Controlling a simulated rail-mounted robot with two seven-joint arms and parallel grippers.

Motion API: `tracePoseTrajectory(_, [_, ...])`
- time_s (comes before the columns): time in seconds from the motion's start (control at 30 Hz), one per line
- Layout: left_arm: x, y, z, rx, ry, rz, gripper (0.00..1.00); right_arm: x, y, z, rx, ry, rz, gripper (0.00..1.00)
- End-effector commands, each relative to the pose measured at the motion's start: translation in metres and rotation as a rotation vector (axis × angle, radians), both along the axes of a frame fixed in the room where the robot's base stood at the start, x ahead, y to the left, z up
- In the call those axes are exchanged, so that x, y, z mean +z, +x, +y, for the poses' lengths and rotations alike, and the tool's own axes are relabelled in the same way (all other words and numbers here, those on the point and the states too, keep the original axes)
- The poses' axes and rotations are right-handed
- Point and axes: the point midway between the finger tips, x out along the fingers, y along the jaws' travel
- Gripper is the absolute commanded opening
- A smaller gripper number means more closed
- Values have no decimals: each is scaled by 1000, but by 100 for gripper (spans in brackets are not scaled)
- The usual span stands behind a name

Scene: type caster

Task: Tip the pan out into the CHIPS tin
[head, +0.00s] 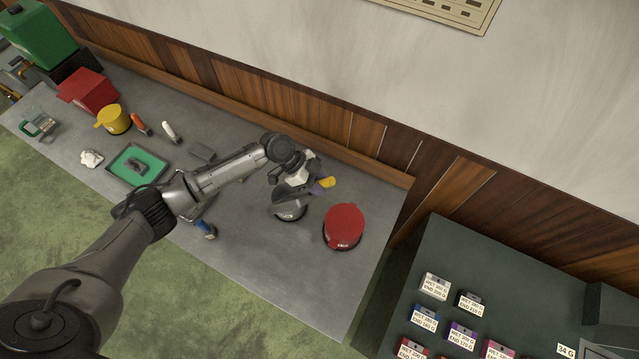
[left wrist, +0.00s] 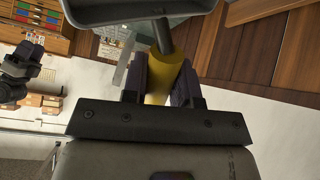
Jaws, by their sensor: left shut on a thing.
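My left gripper (head: 318,187) is shut on the yellow handle (head: 327,182) of the grey pan (head: 293,196). In the left wrist view the handle (left wrist: 168,85) sits between both fingers (left wrist: 165,82), with the pan (left wrist: 120,14) at the top edge. The pan is over a dark, round tin (head: 290,214), partly hiding it; I cannot tell whether they touch or what the pan holds. A red-topped round tin (head: 343,225) stands just right of it. The tin labels are too small to read.
A green tray (head: 137,166), a white crumpled thing (head: 91,158), a yellow pot (head: 114,119) and a red box (head: 90,91) stand on the left of the bench. A blue-handled tool (head: 205,229) lies near the front edge. The front right bench is clear.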

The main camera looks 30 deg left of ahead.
Motion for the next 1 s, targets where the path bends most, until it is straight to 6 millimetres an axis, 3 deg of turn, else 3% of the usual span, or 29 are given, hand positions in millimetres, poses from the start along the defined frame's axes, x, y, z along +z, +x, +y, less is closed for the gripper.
tracePoseTrajectory(0.53, [5,7,11,2,-58,39,0,-15,0,-3,6,-9,0,43])
tracePoseTrajectory(1.0, [8,9,13,0,-74,49,0,-18,0,0,1,-1,0,43])
